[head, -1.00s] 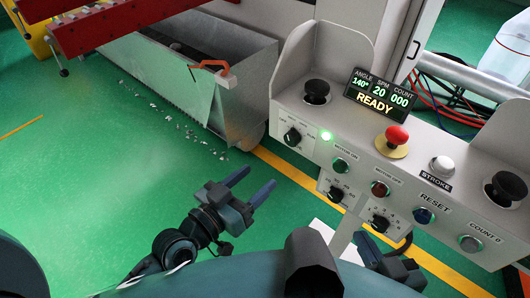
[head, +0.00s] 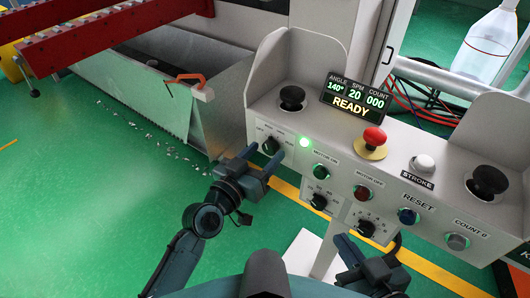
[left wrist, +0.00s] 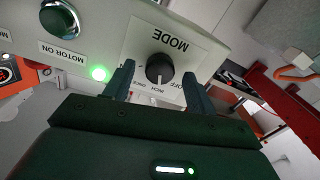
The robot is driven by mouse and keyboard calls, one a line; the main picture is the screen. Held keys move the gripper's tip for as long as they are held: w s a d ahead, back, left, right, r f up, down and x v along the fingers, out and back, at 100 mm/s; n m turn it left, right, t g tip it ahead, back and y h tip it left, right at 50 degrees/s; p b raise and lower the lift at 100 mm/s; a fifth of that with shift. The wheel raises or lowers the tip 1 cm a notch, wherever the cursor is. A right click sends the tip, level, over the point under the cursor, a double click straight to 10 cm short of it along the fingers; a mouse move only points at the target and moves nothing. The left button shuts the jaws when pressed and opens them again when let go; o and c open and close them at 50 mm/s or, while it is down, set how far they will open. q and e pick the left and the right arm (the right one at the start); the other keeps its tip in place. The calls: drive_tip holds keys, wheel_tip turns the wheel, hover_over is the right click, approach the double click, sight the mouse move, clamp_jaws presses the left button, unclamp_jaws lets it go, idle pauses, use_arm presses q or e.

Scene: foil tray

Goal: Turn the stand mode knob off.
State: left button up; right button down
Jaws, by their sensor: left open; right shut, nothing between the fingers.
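The stand mode knob (head: 271,146) is a black rotary knob at the left end of the grey control panel. In the left wrist view the knob (left wrist: 159,68) sits on a white plate marked MODE, with OFF lettered at the lower right. Its light pointer mark faces down the picture, near other small lettering, not at OFF. My left gripper (head: 261,161) is open just in front of the knob. In the left wrist view its fingers (left wrist: 159,73) appear on either side of the knob; I cannot tell if they touch. My right gripper (head: 343,246) is shut and empty, below the panel.
A green lamp (head: 305,142) glows beside the knob. The panel also has a red mushroom button (head: 374,137), several push buttons, two lower selector knobs (head: 319,201) and a display (head: 354,96) reading READY. A metal scrap bin (head: 190,105) stands at the left.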

use_arm(q)
drive_tip(key=shift+w+d, duration=0.3)
drive_tip(key=shift+w, duration=0.15)
drive_tip(key=c, duration=1)
